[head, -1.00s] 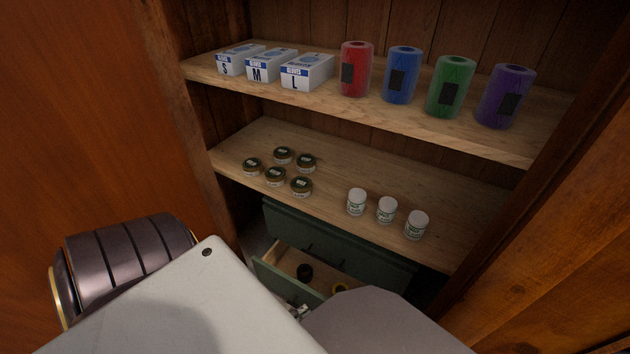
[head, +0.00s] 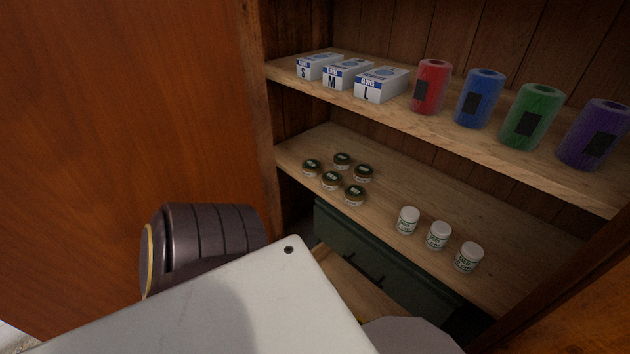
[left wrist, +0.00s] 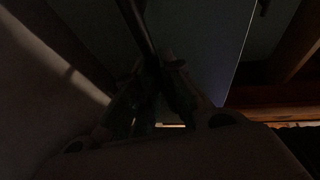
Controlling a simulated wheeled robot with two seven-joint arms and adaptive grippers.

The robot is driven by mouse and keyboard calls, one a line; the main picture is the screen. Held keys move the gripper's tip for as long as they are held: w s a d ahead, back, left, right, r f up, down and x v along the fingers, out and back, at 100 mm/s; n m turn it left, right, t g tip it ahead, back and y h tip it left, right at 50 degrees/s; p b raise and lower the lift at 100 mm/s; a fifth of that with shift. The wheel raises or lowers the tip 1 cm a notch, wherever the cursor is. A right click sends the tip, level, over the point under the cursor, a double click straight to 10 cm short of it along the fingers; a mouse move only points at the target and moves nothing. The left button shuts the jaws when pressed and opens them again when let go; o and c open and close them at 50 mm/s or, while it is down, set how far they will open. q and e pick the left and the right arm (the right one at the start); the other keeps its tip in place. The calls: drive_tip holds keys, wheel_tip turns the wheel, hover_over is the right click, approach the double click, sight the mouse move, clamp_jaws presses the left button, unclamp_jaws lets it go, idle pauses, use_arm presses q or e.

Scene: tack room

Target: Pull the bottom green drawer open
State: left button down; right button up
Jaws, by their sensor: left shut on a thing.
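The bottom green drawer stands at least partly open in the head view; its pale wooden inside (head: 358,288) shows below the closed upper green drawer (head: 385,262). My left arm hides its front and most of its inside. In the dark left wrist view, a dark bar-like handle (left wrist: 138,25) runs down between the fingers of my left gripper (left wrist: 156,78), which is shut on it. A grey-green panel (left wrist: 205,40), seemingly the drawer front, lies behind. My left gripper itself is hidden in the head view. My right gripper is not in view.
The middle shelf (head: 390,215) holds several dark-lidded jars (head: 354,196) and three white bottles (head: 438,236). The top shelf (head: 385,108) holds three glove boxes (head: 381,85) and several coloured rolls (head: 479,98). A brown wooden panel (head: 130,110) stands at the left.

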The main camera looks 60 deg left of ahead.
use_arm(q)
drive_tip(key=c, duration=1.5)
unclamp_jaws()
drive_tip(key=shift+s, duration=0.2)
drive_tip(key=shift+v, duration=5.85)
drive_tip(key=shift+r, duration=0.2)
drive_tip(key=shift+r+p, duration=10.55)
drive_tip(key=shift+p, duration=0.15)
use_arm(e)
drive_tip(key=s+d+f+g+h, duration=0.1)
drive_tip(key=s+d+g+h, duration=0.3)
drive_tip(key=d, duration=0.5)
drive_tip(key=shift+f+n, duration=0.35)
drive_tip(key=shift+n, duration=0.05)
